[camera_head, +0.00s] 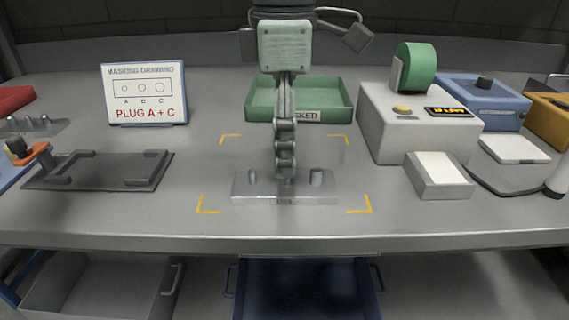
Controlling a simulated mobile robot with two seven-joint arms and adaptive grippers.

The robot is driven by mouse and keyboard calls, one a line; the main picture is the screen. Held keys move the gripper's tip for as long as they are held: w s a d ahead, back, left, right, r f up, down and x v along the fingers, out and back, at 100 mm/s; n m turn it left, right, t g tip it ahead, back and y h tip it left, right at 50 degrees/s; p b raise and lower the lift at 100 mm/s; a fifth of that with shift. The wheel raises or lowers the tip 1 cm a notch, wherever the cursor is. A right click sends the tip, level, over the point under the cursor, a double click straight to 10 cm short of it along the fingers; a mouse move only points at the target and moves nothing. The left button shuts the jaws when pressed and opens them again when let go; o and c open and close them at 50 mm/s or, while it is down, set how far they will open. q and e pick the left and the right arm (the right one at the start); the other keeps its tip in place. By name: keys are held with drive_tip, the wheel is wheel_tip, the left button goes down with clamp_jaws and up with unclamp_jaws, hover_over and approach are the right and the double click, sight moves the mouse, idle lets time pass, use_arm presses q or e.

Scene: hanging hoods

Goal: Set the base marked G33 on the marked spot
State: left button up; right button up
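A pale grey metal base (255,188) with short upright posts lies on the bench, near the front pair of yellow corner marks. A small mark on its front edge is too blurred to read as G33. The marked spot is outlined by several yellow corner brackets (208,206); the base lies within the outline, toward its front edge.
A green tray (262,100) stands behind the spot. A white box machine (410,125) with a green roll (420,66) stands right. A dark clamp plate (90,178) and drawing sign (145,92) are left. Bare bench lies beside the spot.

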use_arm(q)
wheel_tip(320, 180, up, 7)
idle(0.4)
